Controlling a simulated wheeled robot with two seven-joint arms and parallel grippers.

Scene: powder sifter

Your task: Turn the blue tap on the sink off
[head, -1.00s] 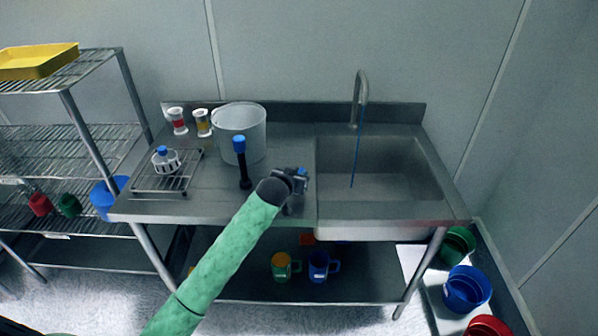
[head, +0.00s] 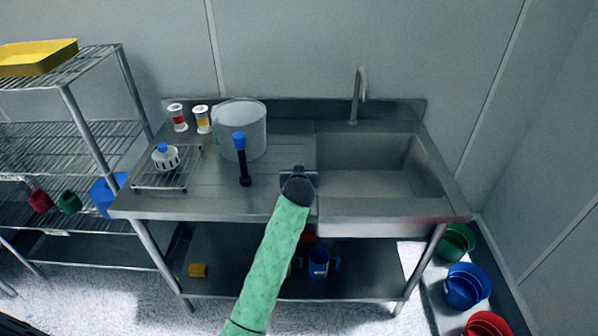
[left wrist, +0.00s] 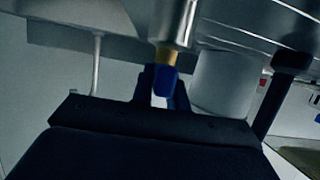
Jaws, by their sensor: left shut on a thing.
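The sink (head: 375,205) is at the right of the metal counter, with a grey curved spout (head: 361,95) at its back. No water stream shows from the spout. My left gripper (head: 299,173) is at the counter by the sink's left front side. In the left wrist view, the blue tap (left wrist: 164,82) sits on a brass stem below a metal body. The dark fingers of my left gripper (left wrist: 163,90) are shut on the blue tap. In the head view my gripper hides the tap. My right gripper is not in view.
A blue-topped black post (head: 242,160) stands left of my gripper, before a large translucent bucket (head: 240,125). A wire rack (head: 165,178) is further left. A blue mug (head: 318,263) is on the lower shelf. Colored buckets (head: 465,288) stand at the right.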

